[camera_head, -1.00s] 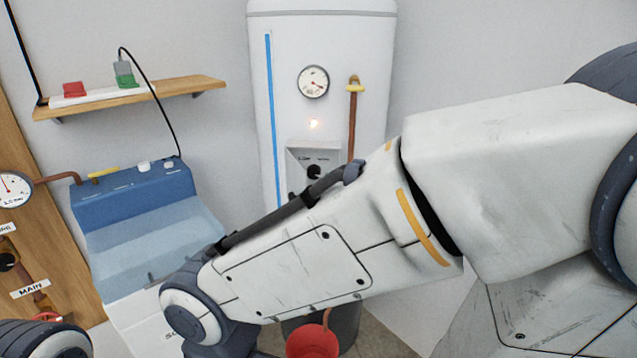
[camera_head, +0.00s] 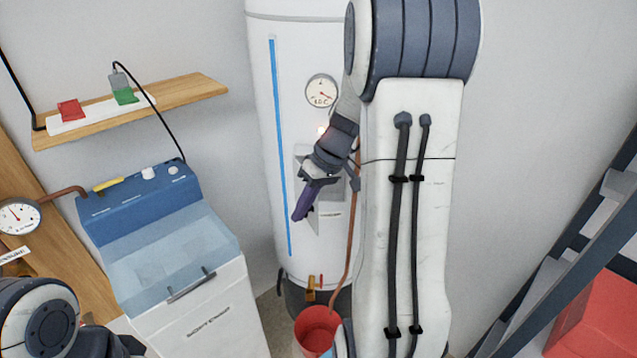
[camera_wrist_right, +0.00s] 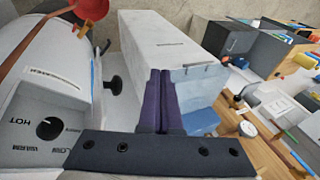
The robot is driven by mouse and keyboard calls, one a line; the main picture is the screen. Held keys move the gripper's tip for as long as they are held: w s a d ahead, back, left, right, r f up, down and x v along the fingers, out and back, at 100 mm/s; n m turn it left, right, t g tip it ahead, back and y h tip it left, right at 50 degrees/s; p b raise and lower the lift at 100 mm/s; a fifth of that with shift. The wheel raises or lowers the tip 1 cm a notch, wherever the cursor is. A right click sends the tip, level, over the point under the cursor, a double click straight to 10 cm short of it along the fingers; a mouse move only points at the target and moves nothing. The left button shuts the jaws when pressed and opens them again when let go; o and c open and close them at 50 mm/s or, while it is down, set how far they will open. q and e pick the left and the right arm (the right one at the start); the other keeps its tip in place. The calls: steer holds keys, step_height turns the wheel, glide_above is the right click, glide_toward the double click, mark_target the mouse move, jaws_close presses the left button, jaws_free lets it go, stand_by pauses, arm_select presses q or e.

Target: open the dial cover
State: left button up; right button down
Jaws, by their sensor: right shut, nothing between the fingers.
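The white tank has a recessed dial panel in its lower front, partly behind my right gripper in the head view. In the right wrist view the black dial (camera_wrist_right: 47,128) is exposed, with HOT, WARM and LOW marks around it. A white labelled plate, seemingly the dial cover (camera_wrist_right: 50,85), stands off beside the dial; it also shows below the panel in the head view (camera_head: 331,222). My right gripper (camera_head: 301,213) is shut and empty in front of the panel, its purple fingers (camera_wrist_right: 162,85) together. I cannot tell whether they touch the plate. My left fingers are out of view.
A pressure gauge (camera_head: 322,91) is above the panel, and a copper pipe (camera_head: 347,240) runs down beside it. A red bucket (camera_head: 317,330) stands below. A white and blue washer (camera_head: 200,300) is at left under a wooden shelf (camera_head: 190,88). A ladder (camera_head: 590,220) leans at right.

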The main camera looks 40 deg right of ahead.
steer(key=s+d+r+m+t+p, duration=0.1)
steer(key=s+d+t, duration=0.1)
steer(key=d, duration=0.6)
steer(key=s+d+r+m+t+p, duration=0.1)
steer(key=d+r+t, duration=0.1)
steer(key=d, duration=0.6)
steer(key=p, duration=0.4)
glide_toward(314, 216)
step_height(314, 216, down, 4)
steer(key=w+d, duration=0.2)
steer(key=d, duration=0.1)
arm_select(q)
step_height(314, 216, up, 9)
steer(key=p, duration=0.1)
steer(key=shift+p, duration=0.4)
arm_select(e)
steer(key=a, duration=0.2)
steer(key=w+a, duration=0.1)
steer(key=a, duration=0.1)
steer(key=shift+f, duration=0.2)
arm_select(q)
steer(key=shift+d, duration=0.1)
arm_select(e)
steer(key=shift+d, duration=0.1)
